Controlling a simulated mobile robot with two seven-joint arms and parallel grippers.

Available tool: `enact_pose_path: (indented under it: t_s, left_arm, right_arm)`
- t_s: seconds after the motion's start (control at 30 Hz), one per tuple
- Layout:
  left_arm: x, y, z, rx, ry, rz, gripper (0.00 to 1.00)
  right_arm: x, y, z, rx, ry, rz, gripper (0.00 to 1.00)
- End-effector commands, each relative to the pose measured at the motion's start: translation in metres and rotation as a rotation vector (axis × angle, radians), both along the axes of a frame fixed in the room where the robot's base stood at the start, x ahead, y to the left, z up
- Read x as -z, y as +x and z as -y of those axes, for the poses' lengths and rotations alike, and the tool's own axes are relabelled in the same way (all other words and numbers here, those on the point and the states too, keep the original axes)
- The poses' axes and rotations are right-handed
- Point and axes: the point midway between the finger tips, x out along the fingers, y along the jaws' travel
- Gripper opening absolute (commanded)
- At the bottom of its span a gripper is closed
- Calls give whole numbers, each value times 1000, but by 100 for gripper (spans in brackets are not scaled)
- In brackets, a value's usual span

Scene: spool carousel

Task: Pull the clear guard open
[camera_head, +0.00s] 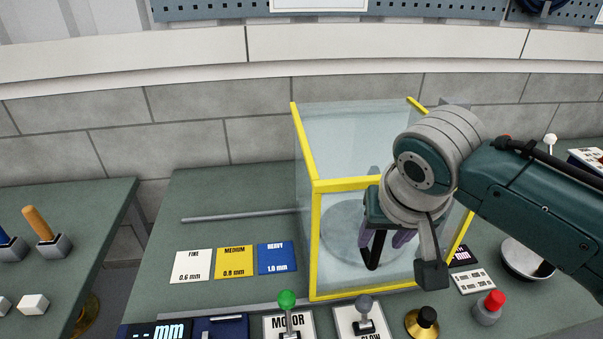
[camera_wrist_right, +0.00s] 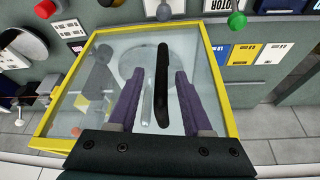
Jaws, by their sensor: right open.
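The clear guard (camera_head: 330,185) is a see-through box with yellow edges on the green bench. It looks closed over a round plate (camera_head: 345,225). A black bar handle (camera_head: 373,253) is on its front. The guard (camera_wrist_right: 227,95) and the handle (camera_wrist_right: 163,70) also show in the right wrist view. My right gripper (camera_head: 385,240) is in front of the guard with its purple fingers apart. In the wrist view the open fingers (camera_wrist_right: 160,80) lie on either side of the handle; I cannot tell if they touch it. My left gripper is out of view.
Labelled cards, including a yellow one (camera_head: 237,262), lie left of the guard. Levers with a green knob (camera_head: 287,299) and a grey knob (camera_head: 365,303) stand along the front. A red button (camera_head: 494,300) and a metal bowl (camera_head: 527,258) are at the right.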

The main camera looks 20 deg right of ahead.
Motion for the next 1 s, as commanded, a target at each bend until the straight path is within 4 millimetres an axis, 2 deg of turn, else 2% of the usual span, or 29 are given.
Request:
enact_pose_path:
  t_s: [0.1, 0.3, 0.73, 1.0]
  left_arm:
    - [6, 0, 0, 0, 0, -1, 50]
    - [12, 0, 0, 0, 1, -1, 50]
    - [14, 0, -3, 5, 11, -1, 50]
    - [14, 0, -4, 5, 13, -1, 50]
  right_arm:
    - [20, 7, 3, -1, 0, -2, 50]
    - [40, 15, 6, 0, 1, -1, 50]
    - [46, 17, 7, -2, 1, 1, 50]
    - [46, 17, 7, -2, 1, 1, 19]
